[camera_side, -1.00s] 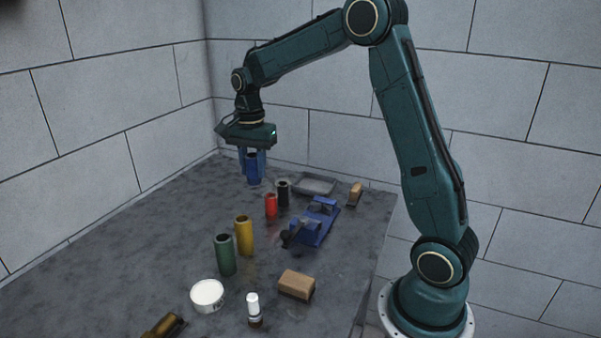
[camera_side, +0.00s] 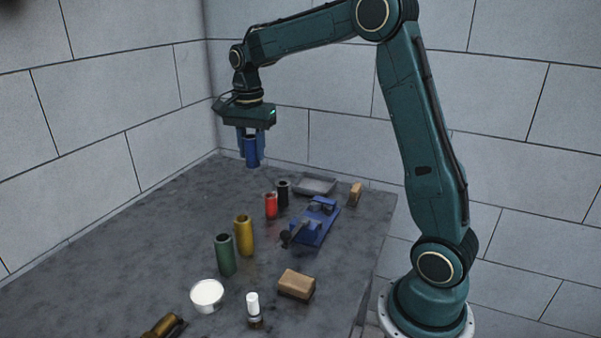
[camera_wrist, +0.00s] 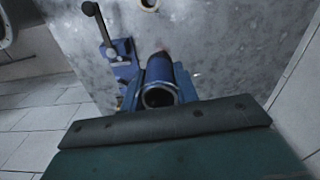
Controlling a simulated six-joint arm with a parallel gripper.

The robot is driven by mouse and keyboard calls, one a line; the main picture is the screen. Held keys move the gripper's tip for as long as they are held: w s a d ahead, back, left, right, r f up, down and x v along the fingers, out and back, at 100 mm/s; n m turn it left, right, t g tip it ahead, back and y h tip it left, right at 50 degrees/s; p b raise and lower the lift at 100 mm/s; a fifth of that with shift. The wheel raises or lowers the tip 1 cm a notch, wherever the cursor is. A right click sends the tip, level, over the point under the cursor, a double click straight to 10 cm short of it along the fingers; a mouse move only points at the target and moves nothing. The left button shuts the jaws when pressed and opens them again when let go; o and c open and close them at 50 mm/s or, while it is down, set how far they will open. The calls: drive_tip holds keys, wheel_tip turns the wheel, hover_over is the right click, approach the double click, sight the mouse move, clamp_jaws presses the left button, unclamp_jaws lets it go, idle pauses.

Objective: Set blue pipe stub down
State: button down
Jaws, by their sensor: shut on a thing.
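The blue pipe stub (camera_side: 251,153) is upright between the fingers of my gripper (camera_side: 251,147) in the side view. My gripper is shut on it and holds it above the far left part of the table. In the wrist view the stub (camera_wrist: 160,75) points away from the camera with its open end toward me, and my gripper (camera_wrist: 158,80) clasps its sides. The stub's lower end is clear of the table.
Red (camera_side: 271,206), black (camera_side: 283,193), yellow (camera_side: 244,236) and green (camera_side: 225,255) stubs stand on the table (camera_side: 130,235). A blue vise (camera_side: 317,222), grey tray (camera_side: 315,185), wooden block (camera_side: 296,284), white tub (camera_side: 207,295) and white-capped bottle (camera_side: 253,308) are nearby. The table's left is clear.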

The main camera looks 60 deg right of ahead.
drive_tip(key=s+d+r, duration=0.2)
drive_tip(key=s+d, duration=0.9)
drive_tip(key=s, duration=0.2)
drive_tip(key=f, duration=1.6)
drive_tip(key=shift+w+d+f, duration=0.1)
drive_tip(key=shift+w+f, duration=0.05)
drive_tip(key=shift+w, duration=0.15)
drive_tip(key=shift+f, duration=2.1)
drive_tip(key=shift+f, duration=0.2)
drive_tip(key=c, duration=1.1)
unclamp_jaws()
drive_tip(key=shift+o, duration=0.2)
drive_tip(key=shift+r, duration=0.1)
